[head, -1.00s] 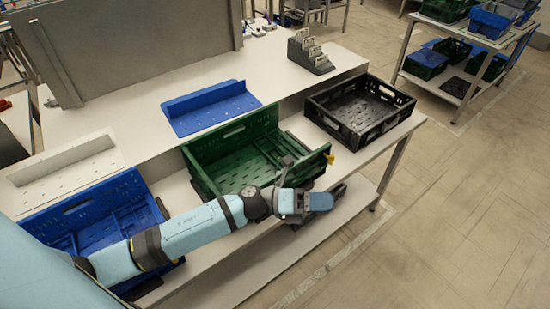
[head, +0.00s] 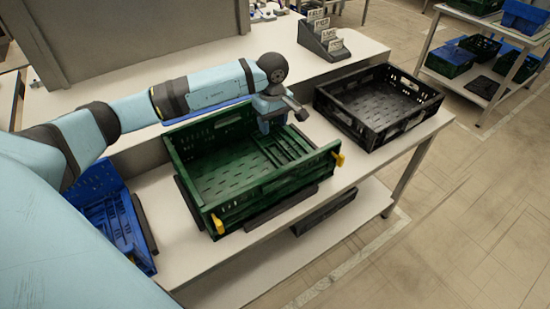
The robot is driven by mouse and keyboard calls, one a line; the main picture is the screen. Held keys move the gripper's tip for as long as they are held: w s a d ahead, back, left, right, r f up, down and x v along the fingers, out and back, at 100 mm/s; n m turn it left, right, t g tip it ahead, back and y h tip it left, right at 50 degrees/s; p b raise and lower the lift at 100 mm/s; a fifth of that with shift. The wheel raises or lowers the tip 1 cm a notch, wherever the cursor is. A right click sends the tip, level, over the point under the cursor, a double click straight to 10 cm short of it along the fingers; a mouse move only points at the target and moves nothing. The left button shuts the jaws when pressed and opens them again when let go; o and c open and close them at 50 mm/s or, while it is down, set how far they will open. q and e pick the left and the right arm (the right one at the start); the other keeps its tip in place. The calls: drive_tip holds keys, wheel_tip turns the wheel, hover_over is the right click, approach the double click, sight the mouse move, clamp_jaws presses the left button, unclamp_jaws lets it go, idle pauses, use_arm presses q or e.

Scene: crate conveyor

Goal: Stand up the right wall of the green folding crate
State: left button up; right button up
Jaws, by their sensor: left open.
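The green folding crate (head: 228,215) sits on the bench in the middle of the head view. Its left, back and front walls stand up, and the front wall has yellow latches at both ends. The right wall (head: 284,149) appears to lie folded inward on the crate's floor, at the right side. My left gripper (head: 276,128) is open, pointing down over the back right part of the crate, close to the folded wall. I cannot tell whether it touches. My arm hides part of the back wall. My right gripper is out of view.
A black crate (head: 335,115) stands right of the green one with a narrow gap between. A blue crate (head: 105,215) is at the left. Dark bars (head: 282,207) lie along the green crate's front and left sides. A grey card holder (head: 322,42) stands at the back.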

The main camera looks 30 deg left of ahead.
sight(273, 157)
use_arm(q)
wheel_tip(273, 157, down, 13)
drive_tip(key=shift+f+p, duration=0.1)
drive_tip(key=shift+p, duration=0.25)
clamp_jaws()
